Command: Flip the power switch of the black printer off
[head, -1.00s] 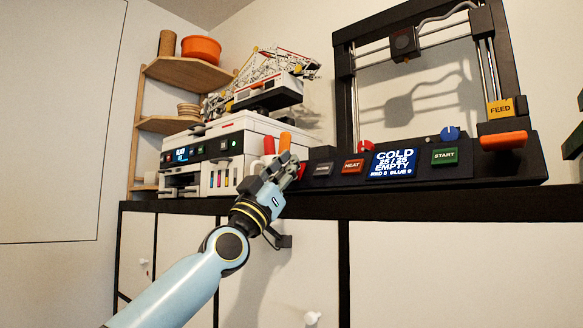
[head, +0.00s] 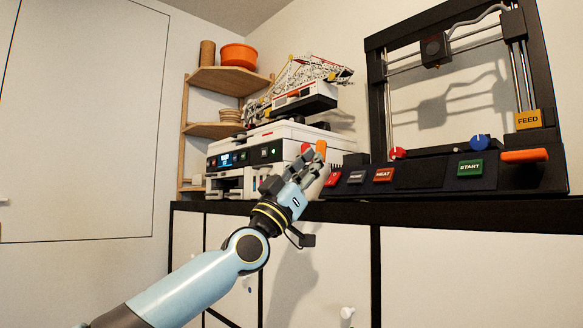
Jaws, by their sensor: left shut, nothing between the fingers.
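The black printer (head: 548,176) stands on the dark shelf top at the right, with a tall open frame. My left gripper (head: 316,163) is shut and empty, just left of the red switch. Whether it touches the switch I cannot tell. My right gripper is not in view.
A white printer (head: 285,137) with a lit screen stands left of the black one, a crane model (head: 305,88) on top. An orange upright piece (head: 321,147) shows behind my fingers. A wooden corner shelf (head: 222,78) holds an orange bowl (head: 238,54).

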